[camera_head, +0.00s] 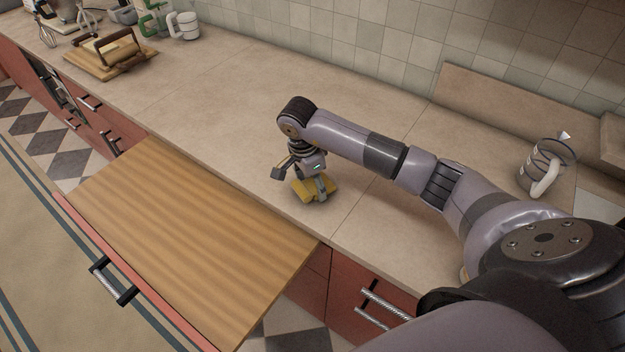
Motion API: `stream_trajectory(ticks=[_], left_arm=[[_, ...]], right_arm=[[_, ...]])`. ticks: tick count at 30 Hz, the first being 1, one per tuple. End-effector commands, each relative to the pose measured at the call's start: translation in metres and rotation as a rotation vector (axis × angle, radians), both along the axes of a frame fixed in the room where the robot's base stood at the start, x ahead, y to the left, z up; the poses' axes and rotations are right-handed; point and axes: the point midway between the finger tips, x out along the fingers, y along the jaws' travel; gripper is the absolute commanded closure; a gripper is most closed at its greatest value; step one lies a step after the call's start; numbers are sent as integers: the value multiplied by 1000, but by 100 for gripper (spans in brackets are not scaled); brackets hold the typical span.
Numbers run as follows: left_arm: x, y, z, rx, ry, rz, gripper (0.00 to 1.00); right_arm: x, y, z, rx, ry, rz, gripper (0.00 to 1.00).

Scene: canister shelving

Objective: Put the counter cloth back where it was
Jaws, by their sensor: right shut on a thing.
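The counter cloth looks like a small yellow folded piece (329,186) on the tan countertop, close to the counter's front edge. My right gripper (308,187) points down over it and is shut on it. The fingers hide part of the cloth, and I cannot tell whether it touches the counter or is just above it. My left gripper is not in the head view.
A pulled-out wooden board (185,235) with a red front and dark handle juts out before the counter. The middle counter is clear.

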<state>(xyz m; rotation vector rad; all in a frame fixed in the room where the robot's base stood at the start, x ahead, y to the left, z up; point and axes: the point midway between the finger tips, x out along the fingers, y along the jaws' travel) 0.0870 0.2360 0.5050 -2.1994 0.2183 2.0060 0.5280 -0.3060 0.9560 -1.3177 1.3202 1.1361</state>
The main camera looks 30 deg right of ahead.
Motion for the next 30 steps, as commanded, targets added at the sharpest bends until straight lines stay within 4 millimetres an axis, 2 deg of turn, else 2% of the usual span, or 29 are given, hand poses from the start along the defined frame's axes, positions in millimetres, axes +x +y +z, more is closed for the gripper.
stream_trajectory(ticks=[11,12,21,30], left_arm=[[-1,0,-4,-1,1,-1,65],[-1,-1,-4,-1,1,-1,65],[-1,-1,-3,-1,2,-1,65],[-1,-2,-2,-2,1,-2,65]], right_arm=[[0,0,-6,0,-2,0,65],[1,0,-6,0,-2,0,42],[0,0,-5,0,-1,0,22],[0,0,-4,1,-1,1,22]])
